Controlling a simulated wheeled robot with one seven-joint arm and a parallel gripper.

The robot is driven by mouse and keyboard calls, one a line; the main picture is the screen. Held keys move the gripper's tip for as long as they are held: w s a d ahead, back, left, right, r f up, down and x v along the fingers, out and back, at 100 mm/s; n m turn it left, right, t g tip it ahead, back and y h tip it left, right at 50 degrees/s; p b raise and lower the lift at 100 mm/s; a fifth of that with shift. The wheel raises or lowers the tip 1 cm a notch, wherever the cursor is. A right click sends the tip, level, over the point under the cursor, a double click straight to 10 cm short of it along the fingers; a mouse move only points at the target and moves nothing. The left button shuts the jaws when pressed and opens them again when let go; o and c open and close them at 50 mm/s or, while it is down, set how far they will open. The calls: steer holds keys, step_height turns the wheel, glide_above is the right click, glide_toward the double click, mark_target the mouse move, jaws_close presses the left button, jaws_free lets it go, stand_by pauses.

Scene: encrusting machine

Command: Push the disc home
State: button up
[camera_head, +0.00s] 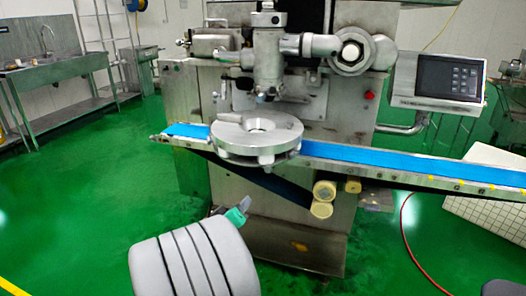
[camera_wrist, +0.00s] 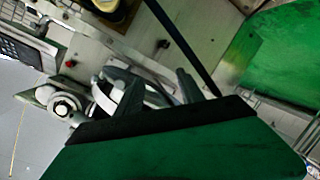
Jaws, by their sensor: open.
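The disc (camera_head: 238,133) is a thick, flat metal ring with a hole in its middle. In the head view it lies level across the blue conveyor belt, below the machine's vertical head, with lugs under its rim. My gripper (camera_head: 243,207) is below and in front of the disc, apart from it, at the end of my white arm. In the wrist view my gripper (camera_wrist: 157,85) shows two dark, spread fingers with nothing clearly between them. Bright curved metal shows behind the fingers; I cannot tell whether it is the disc.
The blue conveyor belt (camera_head: 365,160) runs along the machine front, with pale rollers (camera_head: 323,198) below. A control panel (camera_head: 438,78) is at right. A red hose (camera_head: 408,235) lies on the green floor. A sink bench (camera_head: 55,65) stands far left. The left floor is clear.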

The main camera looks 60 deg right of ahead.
mark_target(267, 170)
steer(key=s+d+r+n+h+p, duration=0.1)
steer(key=s+d+r+n+h, duration=0.15)
steer(key=s+d+r, duration=0.3)
steer(key=shift+m+h, duration=0.35)
steer(key=shift+m, duration=0.1)
steer(key=d, duration=0.2)
steer(key=w+d, duration=0.1)
steer(key=d, duration=0.1)
steer(key=w+d, duration=0.1)
steer(key=d, duration=0.1)
steer(key=shift+w+d+r+p, duration=0.1)
steer(key=shift+d+r+p, duration=0.1)
steer(key=shift+r+p, duration=0.15)
steer(key=shift+c, duration=0.4)
jaws_close()
